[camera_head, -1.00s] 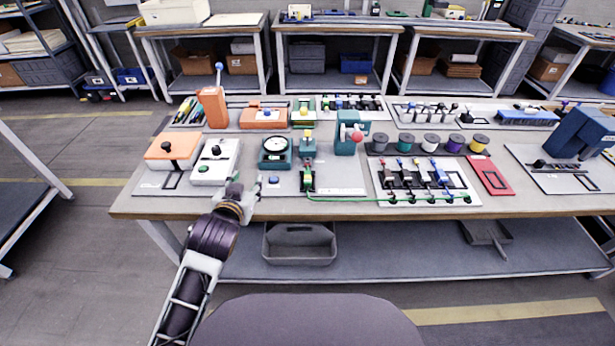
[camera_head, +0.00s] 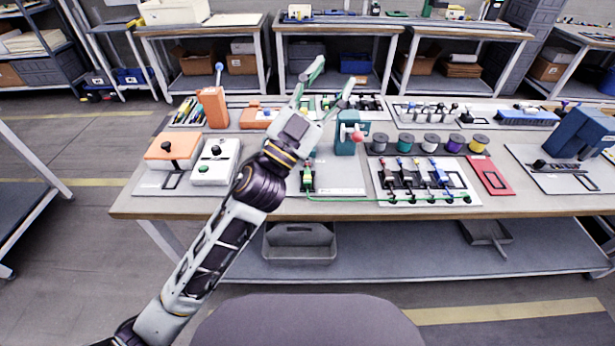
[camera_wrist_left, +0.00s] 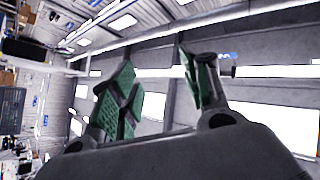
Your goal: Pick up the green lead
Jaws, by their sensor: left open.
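The green lead (camera_head: 350,200) lies along the front of the workbench. It runs from a small fixture with a green part (camera_head: 307,180) on the grey plate to the front of the white board (camera_head: 430,170) with several coloured plugs. My left gripper (camera_head: 333,80) is raised above the bench, left of the white board, with its green-padded fingers spread and nothing between them. In the left wrist view the open fingers (camera_wrist_left: 160,88) point up at the ceiling and windows, and the lead does not show. My left arm hides part of the grey plate and the dial gauge. My right gripper is not visible.
Several spools (camera_head: 430,143) stand behind the white board. A teal stand with a red knob (camera_head: 347,138) is close to my left gripper. An orange-topped box (camera_head: 172,150) and a red tray (camera_head: 490,176) flank the work area. A grey bin (camera_head: 300,243) sits below.

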